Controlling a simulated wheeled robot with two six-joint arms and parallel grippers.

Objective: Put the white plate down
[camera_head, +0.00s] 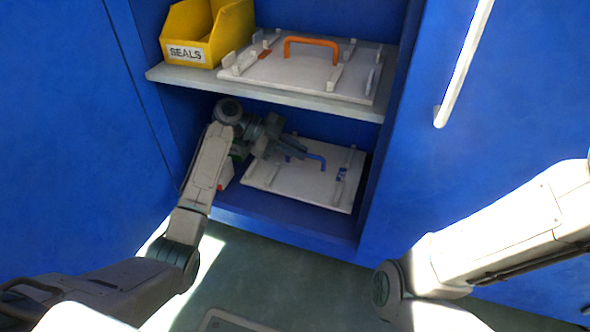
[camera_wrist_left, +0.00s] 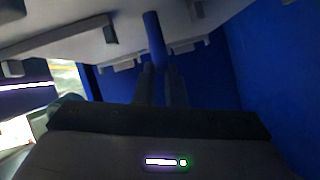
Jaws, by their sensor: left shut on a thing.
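A white plate (camera_head: 300,187) with a blue handle (camera_head: 313,157) is inside the lower compartment of the blue cabinet. It lies roughly flat, and I cannot tell whether it touches the compartment floor. My left gripper (camera_head: 298,152) reaches in from the left and is shut on the blue handle. In the left wrist view the white plate (camera_wrist_left: 70,25) fills the top, and the blue handle (camera_wrist_left: 154,38) is between the fingertips (camera_wrist_left: 160,72). My right arm shows at the right, but its gripper is not in view.
A grey shelf (camera_head: 195,77) lies above the lower compartment. It bears a yellow SEALS bin (camera_head: 185,22) and another white plate (camera_head: 300,72) with an orange handle (camera_head: 312,42). The compartment's right wall (camera_head: 385,130) is close to the plate. A white door handle (camera_head: 462,65) is at right.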

